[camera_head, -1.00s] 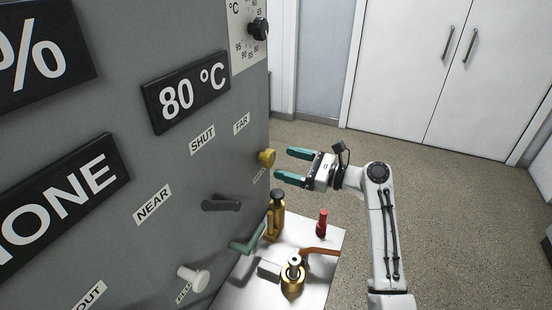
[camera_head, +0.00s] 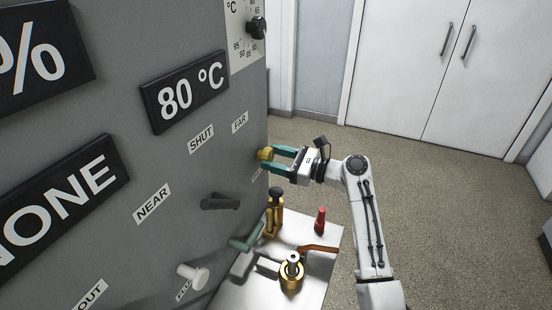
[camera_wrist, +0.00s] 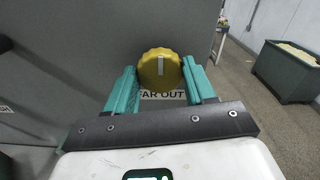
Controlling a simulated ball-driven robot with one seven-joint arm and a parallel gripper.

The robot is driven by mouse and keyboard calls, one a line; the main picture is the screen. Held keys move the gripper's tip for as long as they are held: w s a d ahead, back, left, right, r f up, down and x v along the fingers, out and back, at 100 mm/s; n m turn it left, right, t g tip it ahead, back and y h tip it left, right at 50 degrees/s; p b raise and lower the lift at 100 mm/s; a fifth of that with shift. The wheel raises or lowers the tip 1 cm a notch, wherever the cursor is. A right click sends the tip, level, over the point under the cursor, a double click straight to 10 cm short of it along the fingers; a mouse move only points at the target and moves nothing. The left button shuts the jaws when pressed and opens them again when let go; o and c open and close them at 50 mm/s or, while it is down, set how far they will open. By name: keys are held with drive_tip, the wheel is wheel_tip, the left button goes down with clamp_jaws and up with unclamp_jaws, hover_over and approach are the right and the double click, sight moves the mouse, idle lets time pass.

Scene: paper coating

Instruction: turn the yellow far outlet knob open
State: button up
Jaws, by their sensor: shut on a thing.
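The yellow far outlet knob (camera_head: 265,154) sticks out near the right edge of the grey panel (camera_head: 150,120). In the wrist view the knob (camera_wrist: 160,67) is round and ridged, with a pale line standing upright on its face. A label reading "FAR OUT" (camera_wrist: 160,95) is below it, partly covered. My gripper (camera_head: 272,158) has its green fingers on either side of the knob, shut on it. In the wrist view the fingertips of my gripper (camera_wrist: 160,75) flank the knob left and right.
Below stands a metal table (camera_head: 318,262) with brass fittings (camera_head: 291,272), a red-topped piece (camera_head: 320,221) and an orange lever (camera_head: 318,249). The floor (camera_head: 440,220) at right is clear.

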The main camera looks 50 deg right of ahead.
drive_tip(key=c, duration=0.4)
